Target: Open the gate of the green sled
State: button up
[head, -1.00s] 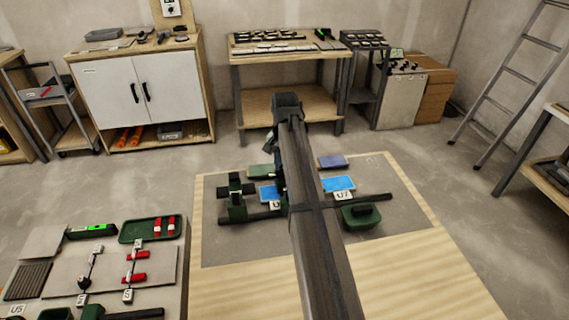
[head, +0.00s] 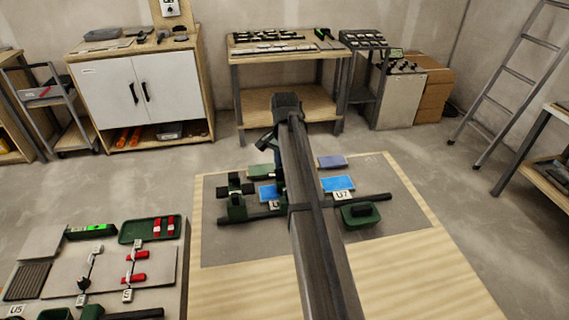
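A dark bar with dark green fittings lies across the grey floor panel. An upright green fitting (head: 236,203) is at its left, and a low green block (head: 359,214) with a raised top is at its right. I take these for the green sled, but cannot make out its gate or whether it is open. A blue tile (head: 337,184) with a U7 tag lies behind the bar on the right. Another blue tile (head: 268,193) is on the left, partly hidden by my arm. My arm crosses the middle; its wrist bends down behind the link, and the gripper's fingers cannot be made out.
The grey panel (head: 400,220) sits in a pale wooden border. A green tile (head: 261,171) and a purple-blue tile (head: 332,162) lie farther back. At lower left, a bench holds a green tray (head: 135,233), red clamps and a level (head: 90,231). Open floor lies to the right.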

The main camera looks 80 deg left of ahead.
jog(key=o, duration=1.1)
jog(key=shift+c, duration=0.2)
notch_tip(320, 180, up, 14)
jog(key=shift+f, duration=0.1)
